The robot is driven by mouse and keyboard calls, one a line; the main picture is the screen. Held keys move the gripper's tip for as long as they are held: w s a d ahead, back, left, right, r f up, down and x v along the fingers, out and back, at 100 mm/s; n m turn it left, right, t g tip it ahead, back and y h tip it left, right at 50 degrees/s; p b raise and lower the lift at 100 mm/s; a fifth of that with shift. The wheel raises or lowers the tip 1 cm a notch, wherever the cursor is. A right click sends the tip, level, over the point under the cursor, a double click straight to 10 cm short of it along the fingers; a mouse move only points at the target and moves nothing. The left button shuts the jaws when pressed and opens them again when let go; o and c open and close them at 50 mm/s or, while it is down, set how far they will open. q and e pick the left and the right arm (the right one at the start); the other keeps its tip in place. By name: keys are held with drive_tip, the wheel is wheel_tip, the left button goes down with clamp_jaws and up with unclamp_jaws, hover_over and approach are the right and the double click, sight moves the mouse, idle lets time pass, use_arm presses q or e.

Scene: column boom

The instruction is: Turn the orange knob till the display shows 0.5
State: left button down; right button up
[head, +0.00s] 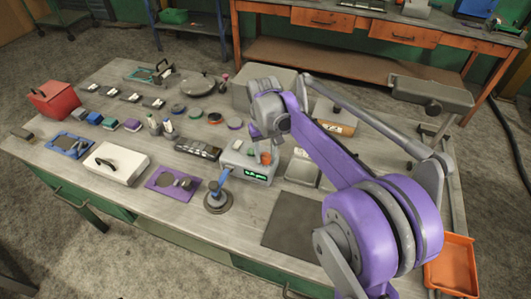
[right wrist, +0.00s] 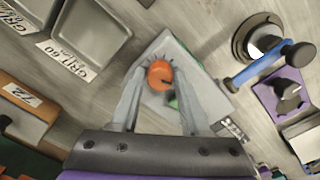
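The orange knob (head: 265,158) is on top of a grey box (head: 238,160) near the middle of the bench. The box's front has a small display (head: 255,175) with green characters too small to read surely. My right gripper (head: 263,137) is over the box, pointing down at the knob. In the right wrist view the orange knob (right wrist: 160,75) lies between the two fingertips of my right gripper (right wrist: 161,82). The fingers are apart, with small gaps showing beside the knob. A dark mark shows on the knob's edge. My left gripper is in neither view.
A blue-armed stand with a round base (head: 217,202) is close in front of the box. A purple plate with a dial (head: 172,184) is to its left. Labelled metal trays (right wrist: 92,35) are on the box's other side. A dark mat (head: 293,222) lies in front, bare.

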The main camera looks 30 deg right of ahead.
sight(265, 155)
drive_tip(key=shift+o, duration=1.3)
wheel_tip(265, 155, up, 11)
drive_tip(key=shift+p, duration=0.35)
drive_tip(key=shift+a+f, duration=0.1)
